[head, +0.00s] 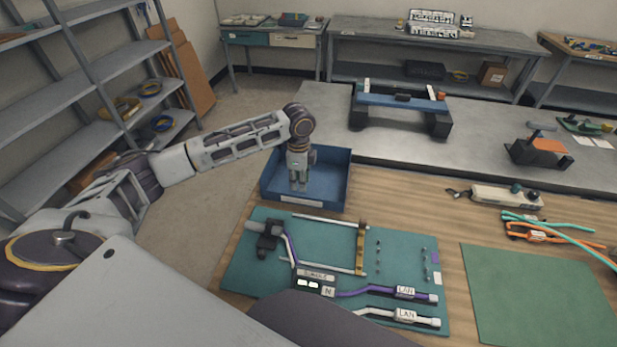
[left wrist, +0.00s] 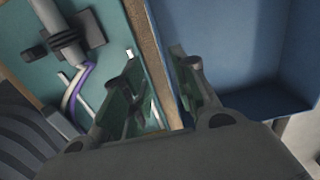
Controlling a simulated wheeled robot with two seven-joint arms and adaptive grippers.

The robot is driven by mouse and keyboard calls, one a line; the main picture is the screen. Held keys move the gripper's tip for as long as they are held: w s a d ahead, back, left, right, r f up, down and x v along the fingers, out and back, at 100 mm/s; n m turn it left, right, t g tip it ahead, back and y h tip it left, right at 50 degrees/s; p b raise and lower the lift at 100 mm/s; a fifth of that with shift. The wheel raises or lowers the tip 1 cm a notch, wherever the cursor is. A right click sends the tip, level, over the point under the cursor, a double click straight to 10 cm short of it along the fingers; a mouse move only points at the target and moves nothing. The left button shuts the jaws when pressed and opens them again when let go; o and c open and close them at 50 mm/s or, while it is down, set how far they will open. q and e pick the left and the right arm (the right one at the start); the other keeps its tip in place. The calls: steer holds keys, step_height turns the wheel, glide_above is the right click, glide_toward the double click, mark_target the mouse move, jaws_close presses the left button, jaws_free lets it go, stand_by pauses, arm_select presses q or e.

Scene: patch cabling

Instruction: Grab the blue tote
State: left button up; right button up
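The blue tote (head: 332,203) stands at the left end of the wooden bench top, just behind the teal mat, with a white label on its near wall. My left gripper (head: 298,184) points down over the tote's near wall. In the left wrist view the tote (left wrist: 245,50) fills the right side. There my left gripper (left wrist: 156,58) has its fingers apart, one over the tote's side and one over the outside. My right gripper is not in view.
The teal mat (head: 250,262) with a clamp, rods and LAN-labelled cables lies close in front of the tote. A green mat (head: 535,290) lies at right. A blue-topped stand (head: 400,101) is behind. Grey shelving (head: 60,95) stands at left.

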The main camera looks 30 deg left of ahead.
arm_select(q)
steer(key=shift+w+d+f, duration=0.1)
steer(key=shift+w+f, duration=0.05)
steer(key=shift+f, duration=2.45)
steer(key=shift+c, duration=0.2)
jaws_close()
steer(key=shift+r, duration=0.1)
